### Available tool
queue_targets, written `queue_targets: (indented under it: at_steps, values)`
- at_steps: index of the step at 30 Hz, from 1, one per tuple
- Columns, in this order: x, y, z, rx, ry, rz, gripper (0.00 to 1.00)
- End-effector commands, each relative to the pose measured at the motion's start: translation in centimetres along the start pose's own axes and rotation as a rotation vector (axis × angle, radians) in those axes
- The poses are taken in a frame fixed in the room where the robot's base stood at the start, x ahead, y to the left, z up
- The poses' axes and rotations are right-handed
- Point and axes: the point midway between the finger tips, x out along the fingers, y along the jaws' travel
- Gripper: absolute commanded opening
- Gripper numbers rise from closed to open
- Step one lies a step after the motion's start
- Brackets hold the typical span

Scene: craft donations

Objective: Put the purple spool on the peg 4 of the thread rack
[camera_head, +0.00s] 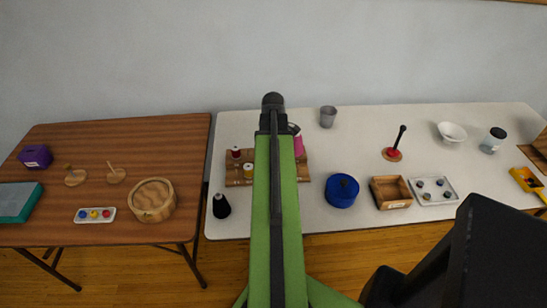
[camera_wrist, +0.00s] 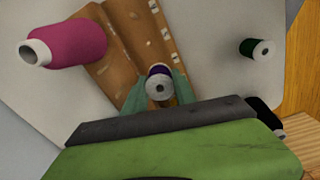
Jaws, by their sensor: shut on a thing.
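The purple spool (camera_wrist: 158,84) is held between the teal fingertips of my gripper (camera_wrist: 158,90) in the wrist view, its pale end towards the camera. The brown thread rack (camera_wrist: 118,50) lies behind and beside the spool there, with small pale marks or pegs along it. In the head view the rack (camera_head: 304,172) is partly covered by my arm, which also hides my gripper and the purple spool. I cannot tell the peg numbers.
A large pink cone (camera_wrist: 72,43) is by the rack. A dark green spool (camera_wrist: 256,49) stands on the white table.

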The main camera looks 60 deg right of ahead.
Motion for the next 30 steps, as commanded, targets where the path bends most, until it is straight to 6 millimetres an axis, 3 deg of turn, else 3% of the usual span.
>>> queue_targets:
  at_steps: [11, 30]
  values:
    - [0.1, 0.0, 0.1, 0.001, 0.0, 0.0, 0.0]
    - [2.0, 0.0, 0.1, 0.002, 0.0, 0.0, 0.0]
